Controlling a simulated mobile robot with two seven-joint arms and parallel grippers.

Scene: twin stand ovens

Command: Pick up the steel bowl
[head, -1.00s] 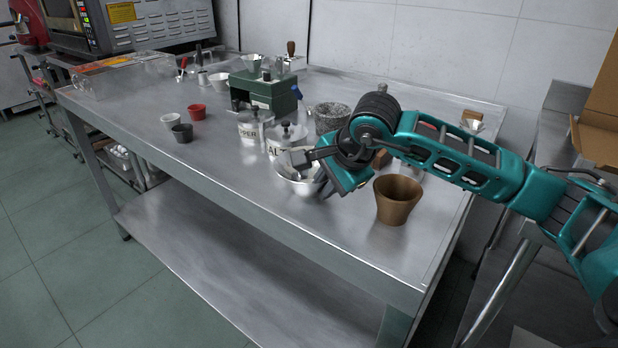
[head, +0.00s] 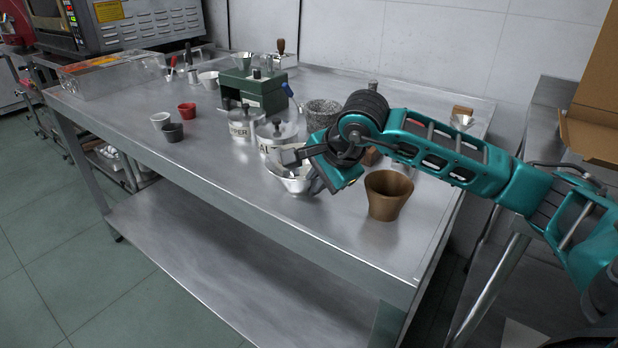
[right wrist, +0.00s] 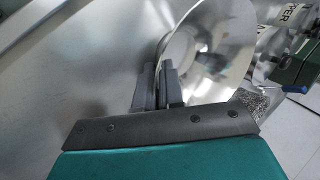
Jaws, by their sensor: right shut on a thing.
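The steel bowl (head: 288,180) is on or just above the steel table, near the middle of the front half. In the right wrist view the bowl (right wrist: 222,50) shows its shiny inside, with its wall between the two grey fingers. My right gripper (head: 303,170) is shut on the bowl's rim; its fingers also show in the right wrist view (right wrist: 158,84). The gripper and wrist hide part of the bowl in the head view. I cannot tell whether the bowl's base touches the table. My left gripper is not in view.
A brown pot (head: 388,194) stands close to the right of my gripper. Two lidded canisters (head: 275,136) and a grey stone mortar (head: 322,113) stand behind the bowl. A green machine (head: 252,88) is farther back. The table's front left (head: 190,160) is clear.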

